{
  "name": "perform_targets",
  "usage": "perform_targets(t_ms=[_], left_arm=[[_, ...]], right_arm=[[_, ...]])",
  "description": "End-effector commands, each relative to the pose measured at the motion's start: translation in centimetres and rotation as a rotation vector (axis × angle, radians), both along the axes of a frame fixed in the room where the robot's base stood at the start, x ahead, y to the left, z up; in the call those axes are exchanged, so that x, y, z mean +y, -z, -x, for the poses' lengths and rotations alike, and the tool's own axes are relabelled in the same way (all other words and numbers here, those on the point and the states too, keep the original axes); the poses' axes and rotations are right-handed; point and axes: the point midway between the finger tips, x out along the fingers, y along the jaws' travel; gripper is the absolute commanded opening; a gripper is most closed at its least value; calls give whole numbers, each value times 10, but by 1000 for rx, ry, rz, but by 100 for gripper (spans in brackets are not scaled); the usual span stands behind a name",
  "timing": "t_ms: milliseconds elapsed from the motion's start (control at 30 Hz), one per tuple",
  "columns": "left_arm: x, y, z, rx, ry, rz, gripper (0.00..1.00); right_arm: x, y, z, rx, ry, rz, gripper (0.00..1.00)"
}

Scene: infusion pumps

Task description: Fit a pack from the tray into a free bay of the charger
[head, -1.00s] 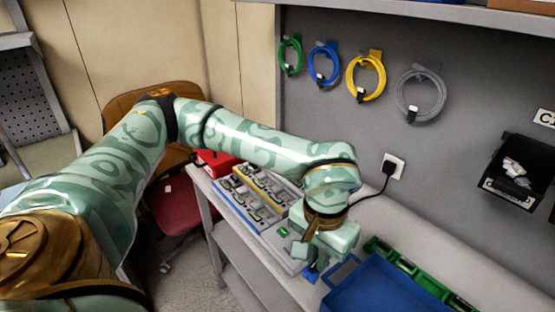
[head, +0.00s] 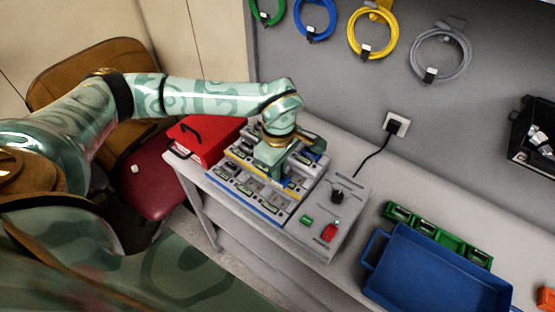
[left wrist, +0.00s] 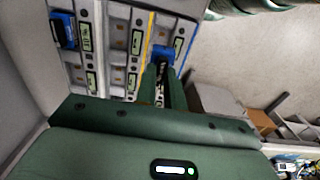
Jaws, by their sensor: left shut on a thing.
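The charger (head: 238,190) is a grey unit on the bench with rows of bays, small green displays and blue and yellow stripes. My left gripper (head: 285,182) is over its bays, pointing down. In the left wrist view the left gripper (left wrist: 167,80) is shut on a blue-ended pack (left wrist: 164,53), beside a yellow stripe. I cannot tell whether this pack is seated in a bay. Another blue pack (left wrist: 63,30) sits in a bay at the upper left of that view. The blue tray (head: 376,250) stands at the right, its visible floor bare. My right gripper is out of view.
The charger's end panel has a black knob (head: 337,196), a green button (head: 306,220) and a red switch (head: 329,233). A red case (head: 205,143) stands left of the charger. A black cord (head: 373,165) runs to the wall socket.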

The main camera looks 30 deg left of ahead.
Motion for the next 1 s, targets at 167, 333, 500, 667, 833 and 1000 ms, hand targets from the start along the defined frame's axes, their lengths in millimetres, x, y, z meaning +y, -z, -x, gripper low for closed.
perform_targets(t_ms=[167, 333, 500, 667, 833, 1000], left_arm=[[0, 10, 0, 0, 1, 0, 0], [0, 22, 0, 1, 2, 0, 0], [0, 37, 0, 2, 3, 0, 0], [0, 50, 0, 2, 4, 0, 0], [0, 63, 0, 1, 4, 0, 0], [0, 77, 0, 1, 4, 0, 0]], right_arm=[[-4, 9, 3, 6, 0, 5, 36], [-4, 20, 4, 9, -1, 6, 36], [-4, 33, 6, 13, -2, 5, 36], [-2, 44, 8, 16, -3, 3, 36], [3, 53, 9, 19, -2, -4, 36], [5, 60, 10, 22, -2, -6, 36]])
